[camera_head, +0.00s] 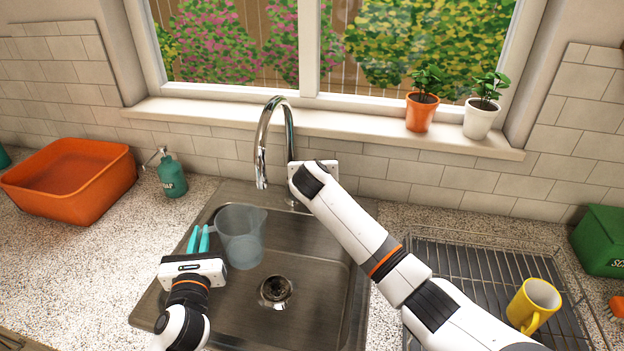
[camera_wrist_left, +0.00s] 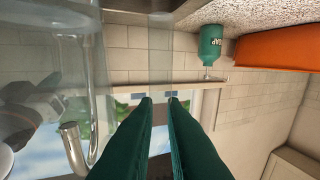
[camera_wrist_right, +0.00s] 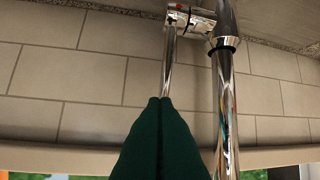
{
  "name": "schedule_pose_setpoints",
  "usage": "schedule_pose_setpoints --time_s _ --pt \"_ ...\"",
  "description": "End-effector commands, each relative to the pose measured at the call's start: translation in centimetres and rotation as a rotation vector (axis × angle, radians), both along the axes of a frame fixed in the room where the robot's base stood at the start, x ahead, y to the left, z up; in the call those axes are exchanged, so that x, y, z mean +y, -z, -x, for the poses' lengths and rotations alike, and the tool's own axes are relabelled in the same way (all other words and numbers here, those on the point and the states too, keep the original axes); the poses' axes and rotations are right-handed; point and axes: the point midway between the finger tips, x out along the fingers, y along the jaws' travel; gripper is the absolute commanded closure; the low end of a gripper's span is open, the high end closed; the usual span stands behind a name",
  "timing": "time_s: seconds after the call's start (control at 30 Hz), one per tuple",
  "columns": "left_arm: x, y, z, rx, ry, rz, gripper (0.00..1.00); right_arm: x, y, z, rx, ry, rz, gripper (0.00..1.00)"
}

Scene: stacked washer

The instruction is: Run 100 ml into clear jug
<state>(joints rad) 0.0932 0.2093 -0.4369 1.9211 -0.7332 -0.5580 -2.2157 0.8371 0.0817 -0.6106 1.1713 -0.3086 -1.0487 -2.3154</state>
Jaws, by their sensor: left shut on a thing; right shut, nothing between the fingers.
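The clear jug (camera_head: 243,238) is over the left part of the sink, close below the tap's spout. Part of it shows at the upper left of the left wrist view (camera_wrist_left: 45,15). My left gripper (camera_head: 199,239) is shut on the jug's clear handle (camera_wrist_left: 160,45), at the jug's left. The chrome tap (camera_head: 268,130) arches over the sink; I see no stream from its spout. My right gripper is beside the tap; its fingers are hidden in the head view. In the right wrist view its fingertips (camera_wrist_right: 155,102) are shut and empty, at the end of the tap's lever (camera_wrist_right: 170,60).
The steel sink (camera_head: 310,310) has an open drain (camera_head: 275,291). A soap bottle (camera_head: 171,175) and an orange basin (camera_head: 70,180) stand at left. A dish rack (camera_head: 470,260) with a yellow mug (camera_head: 533,305) is at right. Two potted plants stand on the windowsill (camera_head: 350,126).

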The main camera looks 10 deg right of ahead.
Motion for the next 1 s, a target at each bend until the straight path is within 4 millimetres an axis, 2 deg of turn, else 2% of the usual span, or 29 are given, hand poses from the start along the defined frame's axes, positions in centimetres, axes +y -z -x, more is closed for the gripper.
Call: schedule_pose_setpoints --time_s 0.2,0.33,0.53,0.73,1.0 --pt "0.0 -0.1 0.0 -0.002 0.001 0.001 1.00 0.9 0.5 3.9 0.010 -0.005 0.000 1.00" --pt "0.0 -0.1 0.0 -0.002 0.001 0.001 1.00 1.4 -2.0 5.9 0.007 -0.004 -0.003 1.00" --pt "0.0 -0.1 0.0 -0.002 0.001 0.001 1.00 2.0 -4.7 8.8 0.012 -0.004 -0.002 1.00" --pt "0.0 -0.2 0.0 -0.004 0.001 0.002 1.00 2.3 -6.1 10.2 0.014 -0.004 -0.001 1.00" --pt "0.0 -0.1 0.0 -0.003 0.001 0.001 1.00 2.3 -6.3 10.5 0.016 -0.003 -0.001 1.00"
